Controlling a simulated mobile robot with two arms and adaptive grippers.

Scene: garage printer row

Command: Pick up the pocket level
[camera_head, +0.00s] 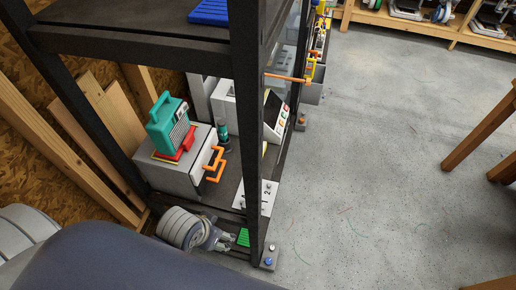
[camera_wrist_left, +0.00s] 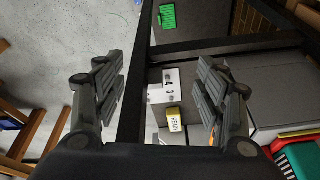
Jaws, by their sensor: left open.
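I cannot pick out the pocket level with certainty. A small yellow block with a white lettered face (camera_wrist_left: 175,119) shows between my fingers in the left wrist view, beside a light plate with dark knobs (camera_wrist_left: 160,94). My left gripper (camera_head: 218,239) is low at the front of the black rack in the head view. In the left wrist view its two ridged fingers (camera_wrist_left: 158,92) are wide apart with nothing gripped; a black rack post (camera_wrist_left: 132,105) also crosses between them. My right gripper is not in view.
The rack's front post (camera_head: 247,130) stands close to my left gripper. A green ridged piece (camera_head: 243,237) lies beside it. A grey box (camera_head: 180,178) carries a teal case (camera_head: 167,124) on the shelf. Orange handles (camera_head: 216,162) stick out. The floor (camera_head: 380,170) at right is clear.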

